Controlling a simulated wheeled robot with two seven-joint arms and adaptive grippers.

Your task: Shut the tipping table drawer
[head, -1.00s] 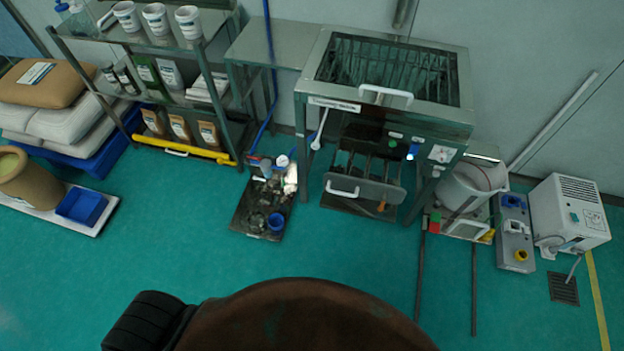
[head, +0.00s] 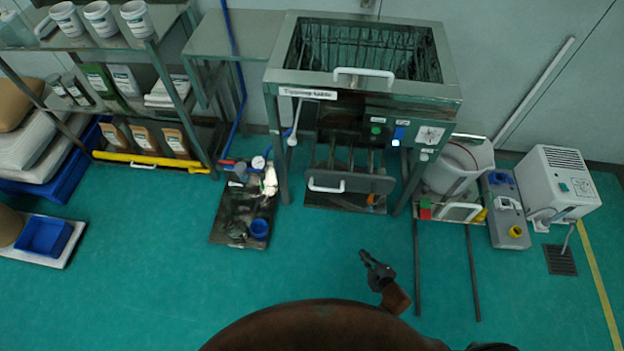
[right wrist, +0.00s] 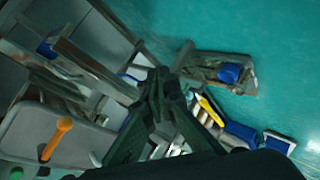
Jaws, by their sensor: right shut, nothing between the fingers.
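The tipping table (head: 440,88) is a steel frame with an open, slatted top, standing at the back centre in the head view. Low between its legs is a grey drawer front (head: 360,183) with a white handle (head: 326,187). Dark bars show behind this front, and it appears to stand out from the body. My right gripper (head: 363,255) is shut and empty, over the floor in front of the drawer and apart from it. Its fingers (right wrist: 160,80) also show in the right wrist view, with grey panels to the left. My left gripper is out of view.
A dark tray (head: 222,228) with a blue cup (head: 259,229) lies on the floor left of the table. A white bucket (head: 455,168) and a grey unit (head: 508,225) stand to the right. Two dark rails run along the floor there. The floor in front is clear.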

